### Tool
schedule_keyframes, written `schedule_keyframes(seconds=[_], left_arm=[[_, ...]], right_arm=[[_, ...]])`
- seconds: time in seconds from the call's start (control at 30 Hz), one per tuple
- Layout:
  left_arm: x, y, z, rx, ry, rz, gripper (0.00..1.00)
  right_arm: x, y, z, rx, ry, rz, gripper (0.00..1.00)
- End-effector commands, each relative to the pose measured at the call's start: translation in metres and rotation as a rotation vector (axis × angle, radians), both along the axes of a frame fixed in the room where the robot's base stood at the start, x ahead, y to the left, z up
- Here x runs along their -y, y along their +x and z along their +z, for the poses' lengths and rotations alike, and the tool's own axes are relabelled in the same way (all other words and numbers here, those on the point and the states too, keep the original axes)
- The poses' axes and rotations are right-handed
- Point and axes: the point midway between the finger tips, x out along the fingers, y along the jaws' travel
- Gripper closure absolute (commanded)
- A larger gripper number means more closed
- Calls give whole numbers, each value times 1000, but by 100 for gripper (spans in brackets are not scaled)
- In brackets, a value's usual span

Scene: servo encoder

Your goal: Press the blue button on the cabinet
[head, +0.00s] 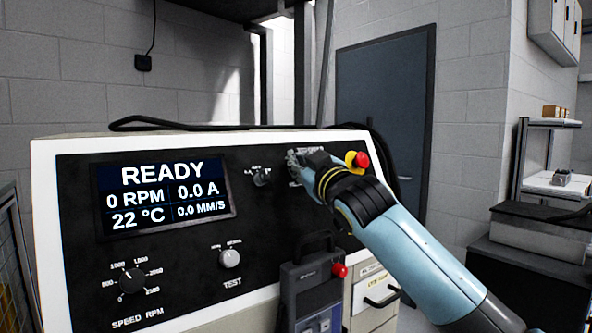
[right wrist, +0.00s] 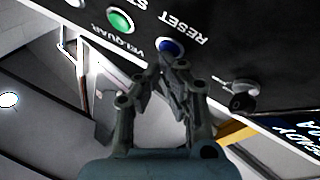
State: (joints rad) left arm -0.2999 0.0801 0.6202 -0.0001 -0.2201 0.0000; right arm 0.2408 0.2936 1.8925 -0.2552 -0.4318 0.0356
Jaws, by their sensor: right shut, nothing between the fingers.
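The black cabinet panel (head: 75,255) stands before me. In the right wrist view, the blue button (right wrist: 176,45) sits on the panel beside the upside-down word RESET. A green button (right wrist: 120,21) is to its left. My right gripper (right wrist: 168,62) is shut and empty. Its fingertips are at the blue button's lower edge and cover part of it. I cannot tell whether they touch it. In the head view, my right gripper (head: 296,160) is against the upper right of the panel, and the blue button is hidden behind it. My left gripper is not in view.
A red mushroom button on a yellow base (head: 357,160) is just right of my gripper. A small switch (head: 262,177) is to its left. The lit display (head: 165,195) reads READY. A handheld device (head: 312,285) with a red knob stands before the panel.

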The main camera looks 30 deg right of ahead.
Motion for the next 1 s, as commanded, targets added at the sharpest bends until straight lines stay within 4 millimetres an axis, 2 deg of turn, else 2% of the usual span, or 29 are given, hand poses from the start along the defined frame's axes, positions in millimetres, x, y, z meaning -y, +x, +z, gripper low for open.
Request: schedule_keyframes(seconds=[0.57,1.0], left_arm=[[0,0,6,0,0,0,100],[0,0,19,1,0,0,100]], right_arm=[[1,-11,5,-1,-1,-1,100],[5,-52,25,-1,-3,-1,100]])
